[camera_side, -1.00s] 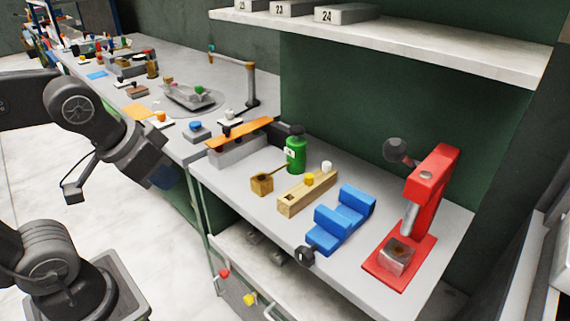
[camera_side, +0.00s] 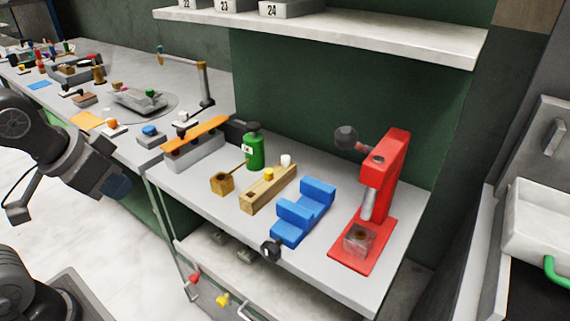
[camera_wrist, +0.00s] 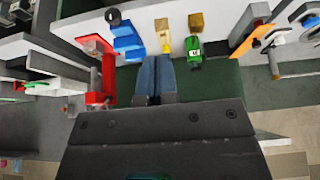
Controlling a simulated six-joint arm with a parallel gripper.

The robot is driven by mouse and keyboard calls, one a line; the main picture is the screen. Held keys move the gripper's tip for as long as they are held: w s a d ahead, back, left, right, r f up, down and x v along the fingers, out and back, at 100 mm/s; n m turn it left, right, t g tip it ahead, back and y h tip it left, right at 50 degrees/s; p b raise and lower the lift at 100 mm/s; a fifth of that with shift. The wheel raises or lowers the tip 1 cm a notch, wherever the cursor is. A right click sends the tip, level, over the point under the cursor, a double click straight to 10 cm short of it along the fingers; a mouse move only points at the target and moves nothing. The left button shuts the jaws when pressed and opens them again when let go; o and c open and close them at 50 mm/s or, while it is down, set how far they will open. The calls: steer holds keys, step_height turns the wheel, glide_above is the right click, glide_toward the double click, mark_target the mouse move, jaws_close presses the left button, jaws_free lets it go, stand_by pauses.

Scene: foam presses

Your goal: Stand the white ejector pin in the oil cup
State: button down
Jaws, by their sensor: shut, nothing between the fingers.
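The white ejector pin (camera_side: 286,160) shows as a white head at the far end of a wooden block (camera_side: 258,196), beside a yellow-headed pin (camera_side: 269,174). A brass-coloured, square cup (camera_side: 222,184) with a dark opening stands left of the block; I take it as the oil cup. A thin brown stick leans out of it. My gripper (camera_side: 118,190) is left of the bench, away from both. Its blue fingers (camera_wrist: 155,78) are together and empty in the wrist view. The block (camera_wrist: 163,30) and cup (camera_wrist: 196,20) also show there.
A green bottle (camera_side: 254,150) stands behind the cup. A blue stepped block (camera_side: 303,212) and a red press (camera_side: 385,185) stand to the right. A grey stand with an orange top (camera_side: 195,138) is to the left. A white shelf (camera_side: 340,32) overhangs the back.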

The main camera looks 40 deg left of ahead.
steer(key=c, duration=0.8)
jaws_free()
